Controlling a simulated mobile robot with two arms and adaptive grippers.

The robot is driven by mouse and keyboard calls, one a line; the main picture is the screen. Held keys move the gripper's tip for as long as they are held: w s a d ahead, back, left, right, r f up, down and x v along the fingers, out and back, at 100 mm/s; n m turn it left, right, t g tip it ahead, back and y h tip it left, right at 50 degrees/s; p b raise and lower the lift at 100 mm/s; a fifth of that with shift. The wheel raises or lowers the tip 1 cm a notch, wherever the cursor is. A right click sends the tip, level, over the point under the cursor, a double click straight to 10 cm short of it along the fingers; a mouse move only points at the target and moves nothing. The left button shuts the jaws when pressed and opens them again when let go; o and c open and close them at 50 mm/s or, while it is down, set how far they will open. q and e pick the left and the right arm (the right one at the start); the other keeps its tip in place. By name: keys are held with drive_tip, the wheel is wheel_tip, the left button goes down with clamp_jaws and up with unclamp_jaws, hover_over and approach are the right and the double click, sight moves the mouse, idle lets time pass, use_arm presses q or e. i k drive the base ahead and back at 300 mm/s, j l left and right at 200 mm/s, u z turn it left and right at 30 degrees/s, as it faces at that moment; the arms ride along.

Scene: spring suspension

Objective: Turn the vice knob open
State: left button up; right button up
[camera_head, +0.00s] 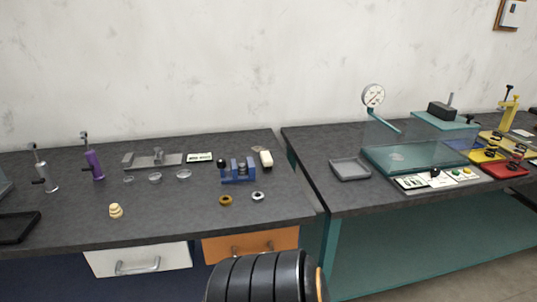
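A small blue vice (238,175) stands on the left dark workbench, near its right end. A black round knob (222,163) shows at the vice's left end. Metal parts show at the middle of the vice, but they are too small to tell how far the jaws are apart. Neither of my grippers is in view, and nothing touches the vice.
A brass ring (225,199) and a silver ring (257,196) lie in front of the vice. Left are small discs, a purple tool (94,165) and a stacked cream piece (116,210).

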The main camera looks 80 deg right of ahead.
sight(220, 163)
drive_tip(key=l+z, duration=0.1)
drive_tip(key=z, duration=2.35)
drive_tip(key=l, duration=0.1)
